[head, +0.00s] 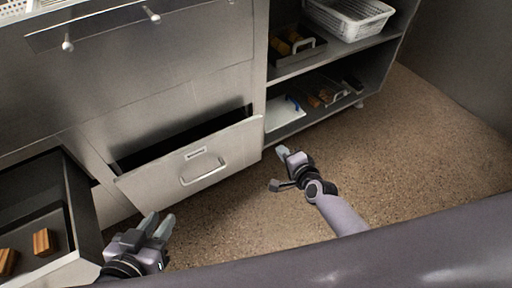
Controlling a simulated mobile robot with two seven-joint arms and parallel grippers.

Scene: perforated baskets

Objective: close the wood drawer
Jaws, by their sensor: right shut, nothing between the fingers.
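A grey metal drawer (55,262) at the lower left is pulled well out and holds small wooden blocks (43,242). A second drawer with a label and bar handle (203,171) is partly open in the middle, with a dark gap behind its front. I cannot tell from any readable label which one is the wood drawer. My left gripper (158,226) is beside the right side of the left drawer, below the middle drawer's front. Its fingers are near each other, and their exact gap is unclear. My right gripper (279,170) is shut and empty, over the floor right of the middle drawer.
An open shelf unit (335,54) at the upper right holds a white perforated basket (349,17), a dark tray (297,47) and several small items below. A closed drawer front with knobs (153,16) is above. The speckled floor (420,145) at right is clear.

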